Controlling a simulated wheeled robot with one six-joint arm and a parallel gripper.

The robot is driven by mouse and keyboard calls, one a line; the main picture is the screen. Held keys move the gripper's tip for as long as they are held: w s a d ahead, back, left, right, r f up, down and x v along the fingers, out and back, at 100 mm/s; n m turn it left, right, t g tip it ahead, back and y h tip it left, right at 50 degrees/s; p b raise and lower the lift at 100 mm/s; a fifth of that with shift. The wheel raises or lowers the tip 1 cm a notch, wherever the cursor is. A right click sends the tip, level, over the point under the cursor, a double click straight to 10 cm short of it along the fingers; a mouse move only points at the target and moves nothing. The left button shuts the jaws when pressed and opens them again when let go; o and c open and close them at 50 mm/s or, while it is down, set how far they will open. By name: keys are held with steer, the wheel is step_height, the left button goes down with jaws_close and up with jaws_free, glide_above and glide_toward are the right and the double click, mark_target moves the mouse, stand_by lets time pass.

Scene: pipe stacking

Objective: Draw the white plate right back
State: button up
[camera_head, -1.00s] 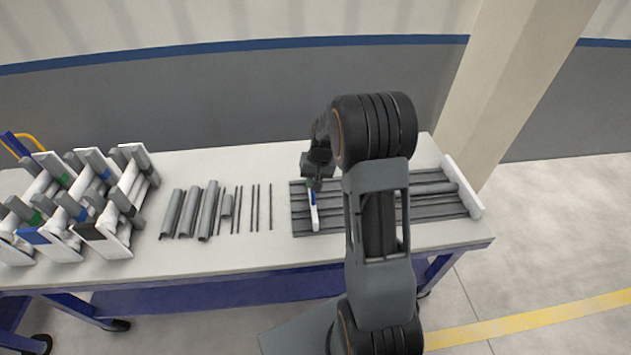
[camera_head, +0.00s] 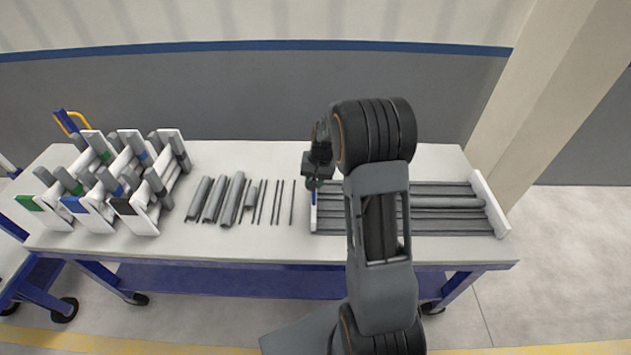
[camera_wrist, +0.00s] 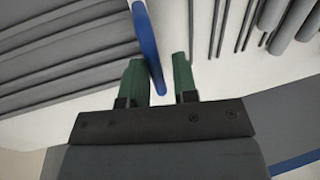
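In the head view the white plate (camera_head: 313,218), with a blue part on it, stands at the left end of the row of grey pipes. My gripper (camera_head: 317,182) is over its far part and points down. In the wrist view my gripper's green fingers (camera_wrist: 160,75) are apart, with the plate's blue edge (camera_wrist: 148,45) between them. The left finger is close to or touching the blue edge, and a gap shows on the right. My arm hides part of the pipes.
Grey pipes (camera_head: 440,215) lie right of the plate, up to a white end plate (camera_head: 490,205). Loose pipes and thin rods (camera_head: 230,200) lie to the left. White racks (camera_head: 110,185) stand at the table's left. A strip of bare table lies between rods and plate.

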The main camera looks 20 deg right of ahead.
steer(key=shift+o, duration=1.4)
steer(key=shift+d, duration=0.1)
step_height(320, 180, up, 14)
steer(key=s+d, duration=0.1)
steer(key=d, duration=0.1)
steer(key=shift+d+f, duration=0.2)
steer(key=shift+f, duration=0.05)
